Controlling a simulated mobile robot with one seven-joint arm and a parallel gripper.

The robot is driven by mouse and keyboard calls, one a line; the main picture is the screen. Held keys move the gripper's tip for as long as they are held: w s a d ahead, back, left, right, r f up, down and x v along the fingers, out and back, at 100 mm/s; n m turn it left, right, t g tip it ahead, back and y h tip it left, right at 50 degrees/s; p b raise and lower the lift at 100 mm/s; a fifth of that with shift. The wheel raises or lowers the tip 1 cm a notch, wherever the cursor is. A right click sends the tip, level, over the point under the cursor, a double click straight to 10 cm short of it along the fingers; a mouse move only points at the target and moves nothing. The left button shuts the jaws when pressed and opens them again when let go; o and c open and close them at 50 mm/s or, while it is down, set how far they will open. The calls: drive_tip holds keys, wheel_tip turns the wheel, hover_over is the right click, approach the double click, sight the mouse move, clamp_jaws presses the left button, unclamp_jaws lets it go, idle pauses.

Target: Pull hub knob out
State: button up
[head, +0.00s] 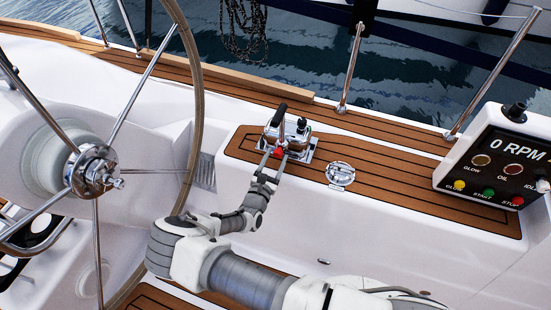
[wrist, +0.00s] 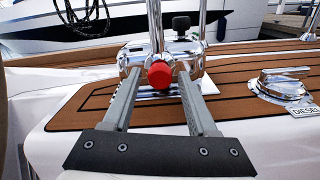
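A red round knob (head: 279,152) sits on the front of the chrome control unit (head: 303,142), at the base of its lever. In the wrist view the red knob (wrist: 160,74) is near the middle, in front of the upright chrome lever (wrist: 156,28). My gripper (head: 275,162) reaches up to the control unit from below. In the wrist view my gripper (wrist: 158,80) is open, with one finger on each side of the knob. A gap shows between each finger and the knob. The fingertips overlap the chrome housing in the picture; whether they touch it cannot be told.
A chrome filler cap (head: 340,174) lies on the teak strip right of the control unit. An engine panel (head: 500,160) reading 0 RPM stands at the far right. The large steering wheel (head: 190,85) is left of my arm. A rail post (head: 352,70) rises behind.

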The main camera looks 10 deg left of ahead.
clamp_jaws()
idle(1.2)
